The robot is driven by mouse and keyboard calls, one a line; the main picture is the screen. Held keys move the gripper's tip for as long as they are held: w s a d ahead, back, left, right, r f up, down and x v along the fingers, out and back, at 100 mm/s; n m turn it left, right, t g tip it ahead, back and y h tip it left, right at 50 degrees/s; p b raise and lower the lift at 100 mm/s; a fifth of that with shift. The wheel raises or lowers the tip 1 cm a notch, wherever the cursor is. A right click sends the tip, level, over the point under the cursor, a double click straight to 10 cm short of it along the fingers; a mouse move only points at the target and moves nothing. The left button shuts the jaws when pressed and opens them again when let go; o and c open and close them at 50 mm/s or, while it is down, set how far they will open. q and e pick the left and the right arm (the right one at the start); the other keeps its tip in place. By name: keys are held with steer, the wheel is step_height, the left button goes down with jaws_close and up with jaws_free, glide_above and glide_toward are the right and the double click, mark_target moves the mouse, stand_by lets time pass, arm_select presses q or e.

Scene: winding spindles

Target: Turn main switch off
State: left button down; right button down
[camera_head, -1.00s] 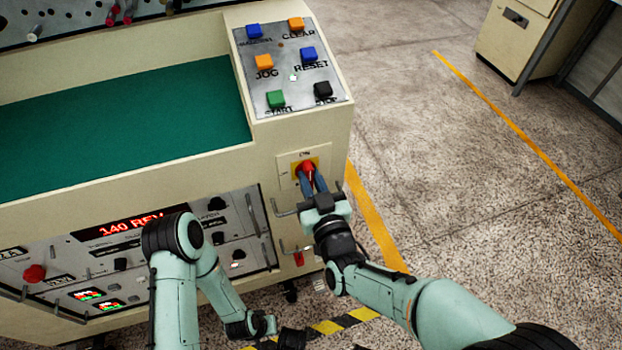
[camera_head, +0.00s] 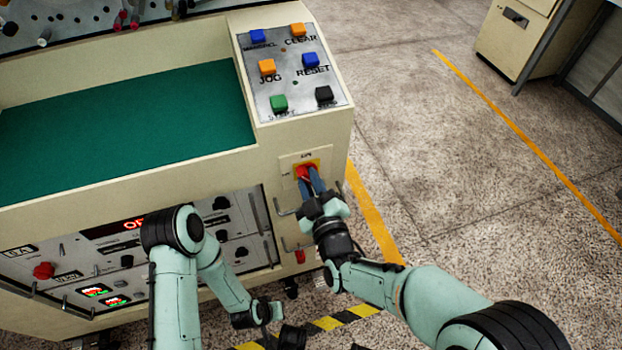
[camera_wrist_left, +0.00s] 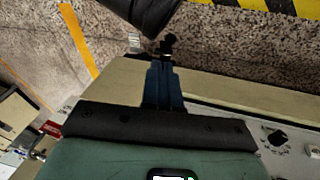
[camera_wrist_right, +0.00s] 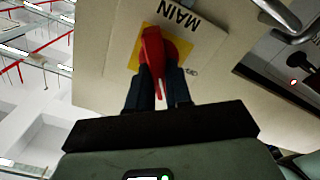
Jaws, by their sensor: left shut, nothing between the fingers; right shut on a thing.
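The main switch is a red rotary handle (camera_head: 303,172) on a yellow plate, on the cream machine front below the button panel. My right gripper (camera_head: 312,181) is shut on this handle. The handle looks turned relative to the plate's edges. My left gripper (camera_wrist_left: 163,85) is shut and empty, low in front of the machine; its fingertips are hard to make out in the head view.
The sloped button panel (camera_head: 300,85) is above the switch. A lower control panel (camera_head: 125,250) with a red display (camera_head: 133,223) is partly behind my left arm. Open floor (camera_head: 450,170) with yellow lines is at right.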

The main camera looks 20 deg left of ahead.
steer(key=n+p, duration=0.1)
steer(key=n, duration=0.4)
steer(key=shift+a+n, duration=0.15)
steer(key=shift+n, duration=0.25)
arm_select(q)
steer(key=shift+g+h, duration=0.4)
steer(key=shift+g, duration=0.3)
steer(key=s+r, duration=0.1)
steer(key=s+d+r+p, duration=0.1)
steer(key=s, duration=0.1)
steer(key=s+d+r, duration=0.1)
steer(key=shift+s+d+p, duration=0.15)
steer(key=shift+s+p, duration=0.15)
arm_select(e)
steer(key=n, duration=0.4)
steer(key=shift+f+n, duration=0.2)
steer(key=shift+n, duration=0.2)
arm_select(q)
steer(key=shift+s+r, duration=0.1)
arm_select(e)
steer(key=shift+n, duration=0.3)
steer(key=c, duration=1)
jaws_free()
steer(key=shift+c, duration=0.2)
steer(key=shift+f, duration=0.1)
